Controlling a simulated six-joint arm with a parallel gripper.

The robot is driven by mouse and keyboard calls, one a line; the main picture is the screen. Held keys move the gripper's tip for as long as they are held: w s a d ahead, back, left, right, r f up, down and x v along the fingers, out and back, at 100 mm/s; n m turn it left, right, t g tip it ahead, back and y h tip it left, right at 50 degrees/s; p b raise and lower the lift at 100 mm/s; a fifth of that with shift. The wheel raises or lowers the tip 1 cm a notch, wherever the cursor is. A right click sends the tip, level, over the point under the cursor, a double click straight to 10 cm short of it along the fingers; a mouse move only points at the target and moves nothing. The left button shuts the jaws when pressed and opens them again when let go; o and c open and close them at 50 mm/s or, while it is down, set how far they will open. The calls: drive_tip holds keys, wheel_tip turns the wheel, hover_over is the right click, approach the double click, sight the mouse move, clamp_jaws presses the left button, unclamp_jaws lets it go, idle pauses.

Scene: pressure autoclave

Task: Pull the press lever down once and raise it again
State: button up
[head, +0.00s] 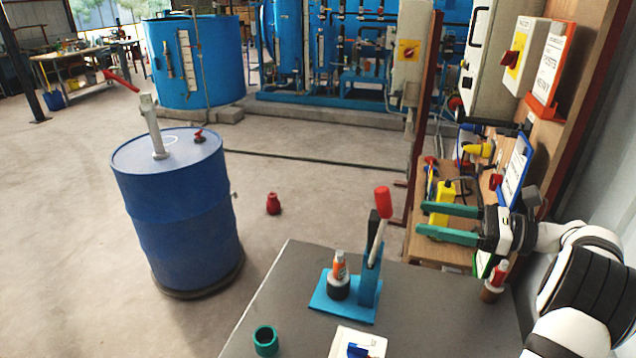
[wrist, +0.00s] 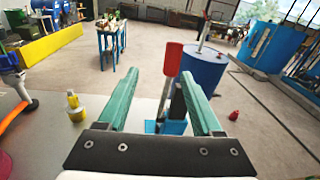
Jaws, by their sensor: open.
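The press (head: 369,275) stands on the grey table, with a blue base and post. Its lever is raised, a pale rod (head: 376,242) tilted slightly off vertical with a red handle (head: 383,202) at the top. An orange and white tube (head: 340,265) sits on a dark round block on the base. My gripper (head: 421,221) has green fingers, is open and empty, and is right of the red handle, apart from it.
A teal ring (head: 265,340) and a white pad (head: 357,343) with a blue item lie at the table's front. A small red-topped bottle (head: 497,275) stands at the right. A shelf and wall panel (head: 540,95) with boxes are close behind my gripper. A blue drum (head: 180,210) stands left.

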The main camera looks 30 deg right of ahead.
drive_tip(key=s+d+m+t, duration=0.1)
drive_tip(key=d, duration=0.2)
hover_over(380, 227)
drive_tip(key=x, duration=0.3)
drive_tip(key=shift+w+d, duration=0.15)
drive_tip(key=shift+w, duration=0.1)
drive_tip(key=shift+c, duration=0.4)
clamp_jaws()
drive_tip(key=shift+f, duration=0.1)
idle(0.5)
